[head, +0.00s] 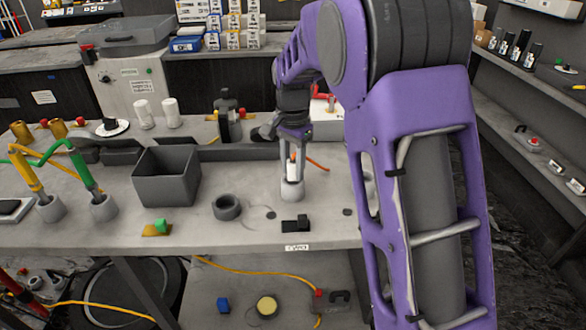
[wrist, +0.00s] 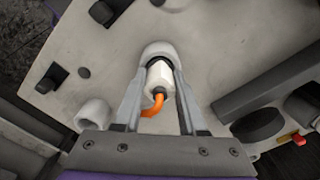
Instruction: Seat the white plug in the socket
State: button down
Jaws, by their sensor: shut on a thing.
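The white plug (wrist: 160,77) is a short white cylinder with a dark collar and an orange cable (wrist: 152,106) at its rear. In the head view the plug (head: 293,170) stands upright at the light grey socket (head: 292,190) on the bench. In the wrist view the socket (wrist: 157,49) is a rounded holder with a dark opening, and the plug's front end is at that opening. How deep the plug sits cannot be told. My gripper (wrist: 160,82) is shut on the plug, one finger on each side. In the head view my gripper (head: 293,158) is small and partly hides the plug.
A dark open bin (head: 166,178) and a grey ring (head: 227,207) stand left of the socket. A black block (head: 296,224) lies in front. Two other sockets with yellow and green plugs (head: 82,172) stand at far left. My purple arm covers the bench's right side.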

jog(key=shift+f, duration=0.15)
jog(key=shift+c, duration=2.4)
grip_release()
notch_tip(320, 180, up, 12)
jog(key=shift+r+p, duration=0.15)
jog(key=shift+p, duration=0.8)
